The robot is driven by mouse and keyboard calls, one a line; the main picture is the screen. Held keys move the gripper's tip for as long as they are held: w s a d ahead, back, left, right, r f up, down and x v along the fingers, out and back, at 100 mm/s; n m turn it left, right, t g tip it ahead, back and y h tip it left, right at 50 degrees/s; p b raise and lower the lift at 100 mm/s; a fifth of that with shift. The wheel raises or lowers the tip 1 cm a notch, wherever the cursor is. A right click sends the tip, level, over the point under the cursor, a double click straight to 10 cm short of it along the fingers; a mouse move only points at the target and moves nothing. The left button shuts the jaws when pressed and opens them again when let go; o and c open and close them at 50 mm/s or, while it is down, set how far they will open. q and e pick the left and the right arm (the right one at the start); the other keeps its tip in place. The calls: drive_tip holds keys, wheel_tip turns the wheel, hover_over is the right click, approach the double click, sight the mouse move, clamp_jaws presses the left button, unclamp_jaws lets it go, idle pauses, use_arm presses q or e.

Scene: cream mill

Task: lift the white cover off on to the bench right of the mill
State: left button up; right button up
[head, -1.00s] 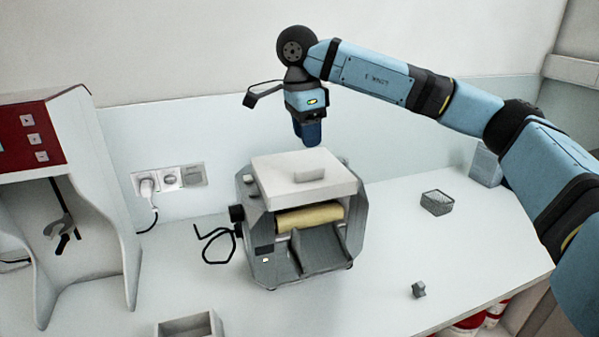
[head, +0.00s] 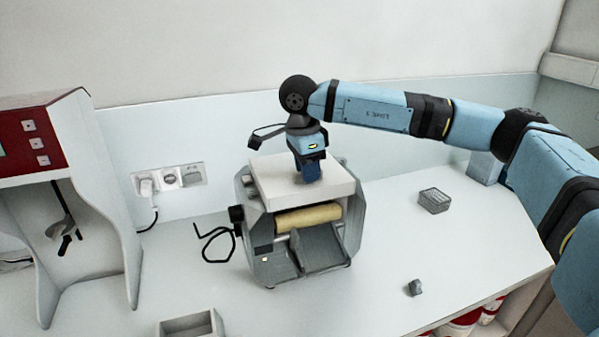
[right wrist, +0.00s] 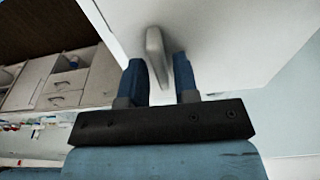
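The white cover (head: 272,178) is a flat slab lying on top of the grey mill (head: 350,225), above its yellow roller (head: 308,217). My right gripper (head: 308,174) points down at the middle of the cover and hides the raised handle in the head view. In the right wrist view, the handle (right wrist: 155,50) stands out from the cover (right wrist: 225,40), at the gap between the two blue fingers of my right gripper (right wrist: 161,68). The fingers are apart, with gaps showing beside the handle. My left gripper is not in view.
A wire basket (head: 434,201) and a small grey piece (head: 413,287) stand on the bench right of the mill, with bare bench (head: 385,235) between them and the mill. A red and white machine (head: 95,190) stands at the left. A grey open box (head: 190,325) is in front.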

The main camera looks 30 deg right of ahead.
clamp_jaws()
drive_tip(key=shift+r, duration=0.15)
wheel_tip(320, 180, up, 20)
idle(0.3)
